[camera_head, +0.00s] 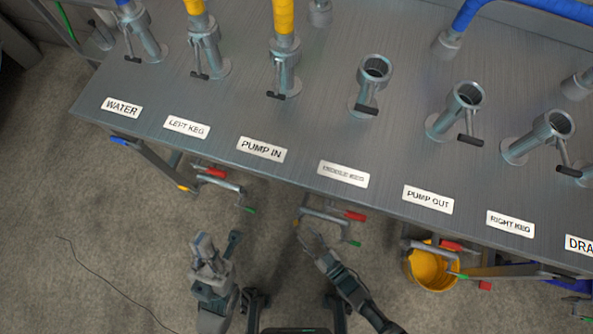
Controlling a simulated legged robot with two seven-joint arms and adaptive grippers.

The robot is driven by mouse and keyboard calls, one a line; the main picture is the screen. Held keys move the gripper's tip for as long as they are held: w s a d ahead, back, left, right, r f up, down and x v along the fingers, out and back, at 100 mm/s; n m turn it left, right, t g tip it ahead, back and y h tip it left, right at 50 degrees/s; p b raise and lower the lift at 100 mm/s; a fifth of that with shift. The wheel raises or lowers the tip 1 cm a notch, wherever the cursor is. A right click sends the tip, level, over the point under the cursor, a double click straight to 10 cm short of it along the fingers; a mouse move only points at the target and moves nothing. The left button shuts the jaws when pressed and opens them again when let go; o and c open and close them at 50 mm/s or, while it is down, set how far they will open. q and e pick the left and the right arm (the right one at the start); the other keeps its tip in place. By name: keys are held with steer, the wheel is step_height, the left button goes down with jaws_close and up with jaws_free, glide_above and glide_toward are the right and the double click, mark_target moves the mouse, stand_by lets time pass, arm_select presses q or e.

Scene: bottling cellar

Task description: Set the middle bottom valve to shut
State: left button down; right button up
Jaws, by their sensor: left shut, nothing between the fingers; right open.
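The middle bottom valve (325,217) is below the bench edge, under the MIDDLE KEG label (343,174). It shows a grey pipe-like part with a red end (355,216) and a green end (355,243). Part of it is hidden under the bench, and I cannot tell its setting. My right gripper (312,240) is open and empty, just below the valve's left end in the picture; I cannot tell if it touches. My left gripper (205,244) is shut and empty, further left over the floor, apart from the valve.
The steel bench (300,110) carries several upright pipe fittings with black handles. Similar red-and-green bottom valves sit to the left (222,185) and right (432,248). A yellow bucket (428,270) stands under the right one. A thin cable (100,280) lies on the otherwise clear floor at left.

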mark_target(297, 224)
steer(key=b+x, duration=0.1)
steer(key=x, duration=0.5)
steer(key=shift+w+a, duration=0.15)
steer(key=shift+a, duration=0.25)
steer(key=shift+d, duration=0.15)
steer(key=shift+c, duration=0.6)
jaws_close()
